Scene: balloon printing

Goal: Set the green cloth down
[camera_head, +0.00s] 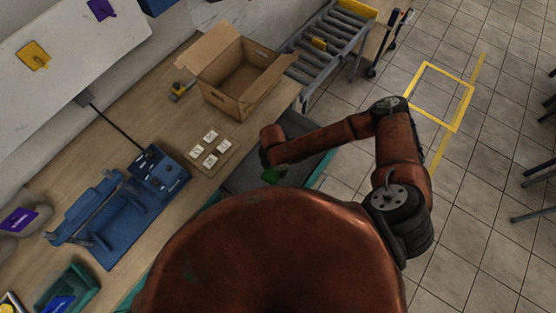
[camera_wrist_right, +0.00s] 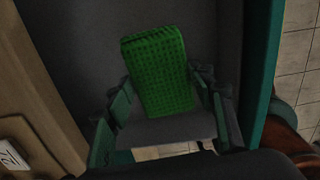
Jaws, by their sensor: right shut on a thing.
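The green cloth (camera_wrist_right: 157,75) is a bright green textured block in the right wrist view. My right gripper (camera_wrist_right: 165,88) is shut on it, with one finger at each side of its lower part. In the head view only a small dark green bit of the cloth (camera_head: 271,176) shows below the right gripper (camera_head: 276,168). The arm reaches over a dark grey surface with a teal edge (camera_head: 240,178), beside the wooden table. Whether the cloth touches that surface I cannot tell. My left gripper is not in view.
On the wooden table (camera_head: 140,110) stand an open cardboard box (camera_head: 228,88), a board with several white cards (camera_head: 213,152), a blue device (camera_head: 158,172) and a green bin (camera_head: 72,290). A roller conveyor (camera_head: 335,35) lies behind. Tiled floor (camera_head: 470,200) is open at right.

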